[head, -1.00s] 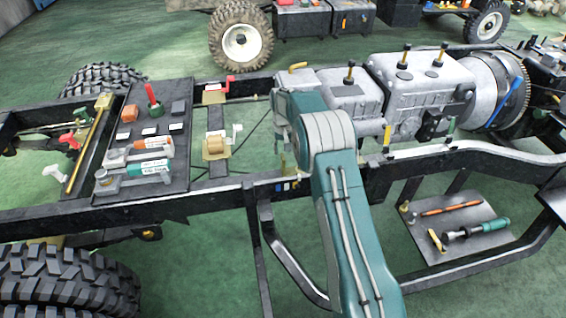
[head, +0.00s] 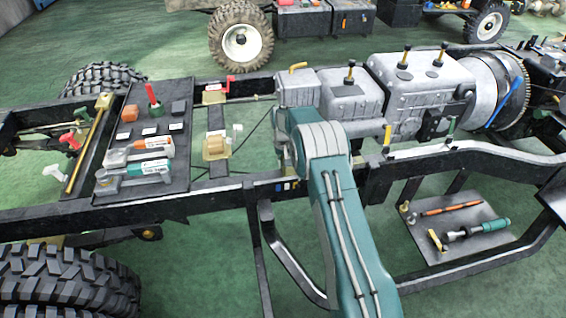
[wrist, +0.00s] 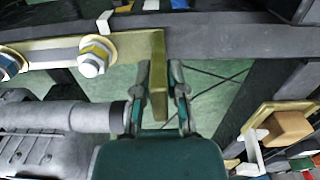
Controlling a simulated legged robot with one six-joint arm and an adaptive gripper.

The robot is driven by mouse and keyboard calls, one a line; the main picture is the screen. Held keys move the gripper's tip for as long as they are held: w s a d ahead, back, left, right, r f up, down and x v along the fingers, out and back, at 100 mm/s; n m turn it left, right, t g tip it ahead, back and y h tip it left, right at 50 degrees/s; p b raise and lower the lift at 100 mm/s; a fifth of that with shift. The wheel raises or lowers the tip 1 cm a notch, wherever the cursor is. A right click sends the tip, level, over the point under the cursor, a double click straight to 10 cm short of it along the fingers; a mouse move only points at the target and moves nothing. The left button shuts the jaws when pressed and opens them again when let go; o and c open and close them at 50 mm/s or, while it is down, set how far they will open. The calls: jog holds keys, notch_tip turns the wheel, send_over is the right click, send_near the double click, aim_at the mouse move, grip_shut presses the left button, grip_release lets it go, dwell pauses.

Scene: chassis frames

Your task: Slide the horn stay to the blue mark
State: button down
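The horn stay (wrist: 125,48) is a brass-coloured bracket against a dark frame rail in the wrist view. It has a nut, a white pointer and an upright tab. My gripper (wrist: 158,72) has one finger on each side of the tab, with narrow gaps visible, so it looks open around it. The blue mark (wrist: 179,4) is at the top edge, right of a white and a green mark and right of the pointer. In the head view my arm hides most of the stay and gripper; small coloured marks show on the near rail.
A second brass bracket (wrist: 285,122) with a tan block and white clip is at the lower right of the wrist view. A grey cylindrical part (wrist: 60,115) lies close left of my gripper. In the head view a dark tool tray (head: 165,185) sits on the frame, left of my arm.

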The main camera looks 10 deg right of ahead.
jog(key=a, duration=0.8)
jog(key=shift+a+f, duration=0.15)
jog(key=c, duration=0.7)
grip_release()
jog(key=shift+d, duration=0.35)
jog(key=shift+a, duration=0.15)
jog(key=shift+r, duration=0.45)
notch_tip(320, 180, up, 11)
jog(key=shift+r, duration=0.1)
